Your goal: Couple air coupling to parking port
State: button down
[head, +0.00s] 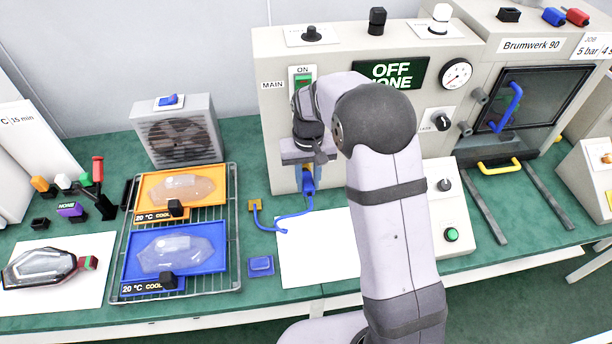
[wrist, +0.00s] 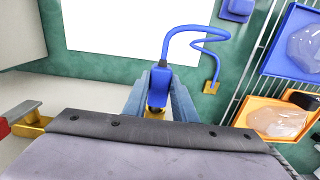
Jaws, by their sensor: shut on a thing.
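The air coupling (head: 308,184) is blue, with a blue hose running to a yellow bracket (head: 255,205) on the table. My gripper (head: 308,172) is shut on the coupling, just in front of the machine's front panel. In the wrist view the coupling (wrist: 160,82) sits between the two blue-grey fingers, with a dark and brassy end towards the palm. A small blue block (head: 261,265) lies on the table left of the white sheet; it also shows in the wrist view (wrist: 236,10). I cannot tell for certain which thing is the parking port. The coupling is apart from the block.
The white sheet (head: 310,255) lies bare below the gripper. A wire rack (head: 233,270) with an orange and a blue tray stands to the left, a fan box (head: 180,130) behind it. My arm hides part of the panel with the gauge (head: 456,75).

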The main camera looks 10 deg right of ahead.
jog(key=shift+w, duration=0.5)
jog(key=shift+w, duration=0.1)
dwell(0.4)
jog(key=c, duration=1.4)
grip_release()
jog(key=shift+r, duration=0.1)
notch_tip(320, 180, up, 6)
jog(key=shift+f+b, duration=0.1)
jog(key=shift+b, duration=0.65)
jog(key=shift+r, duration=0.7)
